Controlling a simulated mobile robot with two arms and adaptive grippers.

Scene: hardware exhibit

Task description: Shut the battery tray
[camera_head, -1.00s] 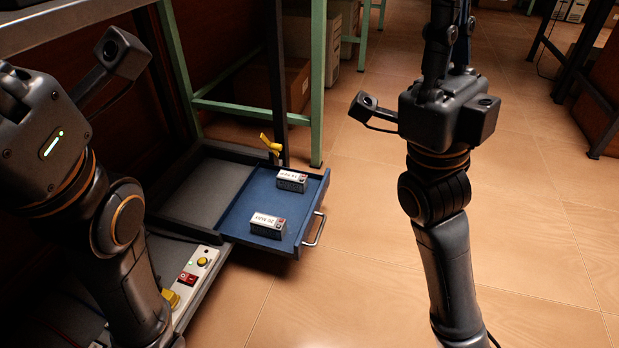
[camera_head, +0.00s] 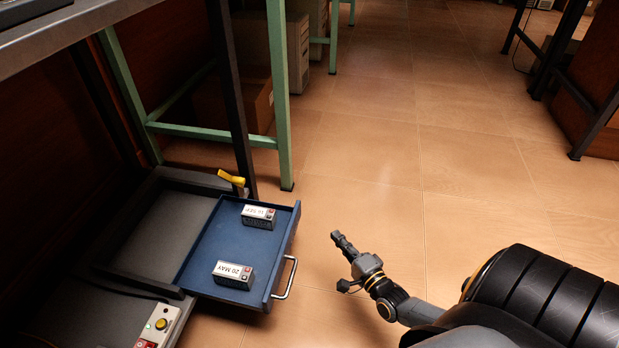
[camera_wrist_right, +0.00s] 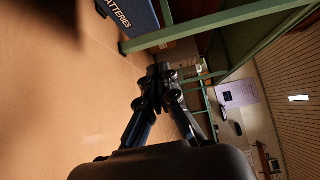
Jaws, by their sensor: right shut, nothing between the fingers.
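The blue battery tray (camera_head: 215,248) is slid out from the dark frame under the bench at the left, with its metal handle (camera_head: 287,278) on the right side. Two battery blocks lie in it: one (camera_head: 233,275) labelled "20 MAY" near the front, another (camera_head: 259,217) farther back. In the right wrist view the tray's front (camera_wrist_right: 130,14) shows at the top, lettered "BATTERIES". My right gripper (camera_head: 338,238) is shut and empty, right of the handle and apart from it. Its fingers (camera_wrist_right: 158,74) also show in the wrist view. My left gripper is out of view.
A yellow lever (camera_head: 231,178) sits at the tray's back corner, beside a dark post. A green table leg (camera_head: 280,110) stands just behind the tray. A switch panel (camera_head: 158,325) is at the lower left. The tiled floor right of the tray is open.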

